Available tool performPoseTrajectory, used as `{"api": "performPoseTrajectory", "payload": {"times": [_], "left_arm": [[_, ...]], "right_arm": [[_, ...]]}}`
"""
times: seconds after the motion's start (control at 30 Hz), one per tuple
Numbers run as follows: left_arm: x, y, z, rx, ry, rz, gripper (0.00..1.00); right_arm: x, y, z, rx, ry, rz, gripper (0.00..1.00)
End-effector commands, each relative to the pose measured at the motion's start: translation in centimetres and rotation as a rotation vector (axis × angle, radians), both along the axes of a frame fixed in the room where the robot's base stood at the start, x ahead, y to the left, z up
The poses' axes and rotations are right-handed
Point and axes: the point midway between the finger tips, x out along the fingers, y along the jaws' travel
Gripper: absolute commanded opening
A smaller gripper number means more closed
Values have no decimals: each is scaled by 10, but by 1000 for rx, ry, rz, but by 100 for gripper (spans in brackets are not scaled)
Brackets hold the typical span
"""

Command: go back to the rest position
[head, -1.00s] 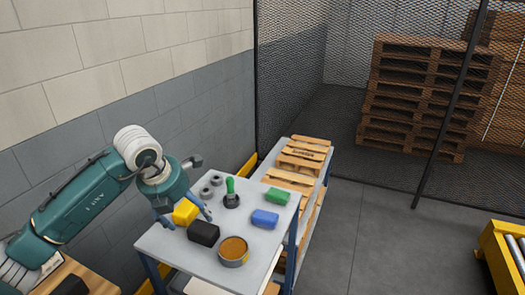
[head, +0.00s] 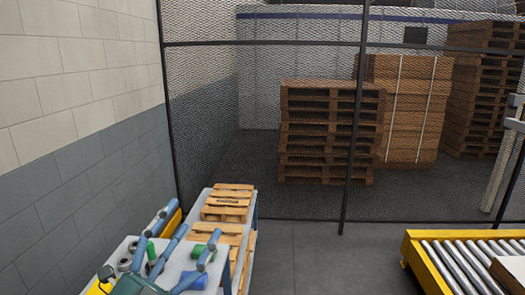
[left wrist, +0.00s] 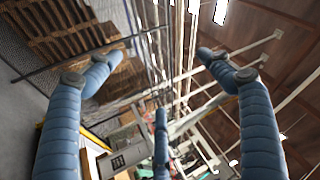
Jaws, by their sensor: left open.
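The left wrist view shows the same open, empty gripper (left wrist: 160,78), facing up past the pallets toward the roof. My right gripper is not in view.
On the table, partly hidden by my gripper, are a green-handled tool (head: 151,249), a green block (head: 198,250), a blue block and grey rings (head: 124,263). Pallets (head: 228,205) lie behind. A mesh fence (head: 270,130) and yellow roller conveyor (head: 412,247) bound clear floor.

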Motion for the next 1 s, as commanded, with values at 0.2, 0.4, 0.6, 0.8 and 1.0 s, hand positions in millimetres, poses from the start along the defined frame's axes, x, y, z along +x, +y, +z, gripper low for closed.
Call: {"api": "performPoseTrajectory", "payload": {"times": [0.2,0.4,0.6,0.8,1.0], "left_arm": [[-6,97,-123,-461,475,356,80],[-74,118,-257,-680,937,583,80],[-160,99,-339,-773,1315,704,80],[-232,73,-378,-801,1591,758,80],[-272,54,-412,-796,1763,782,80]], "right_arm": [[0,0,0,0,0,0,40],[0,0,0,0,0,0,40],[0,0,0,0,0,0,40],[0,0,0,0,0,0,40],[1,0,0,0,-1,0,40]]}}
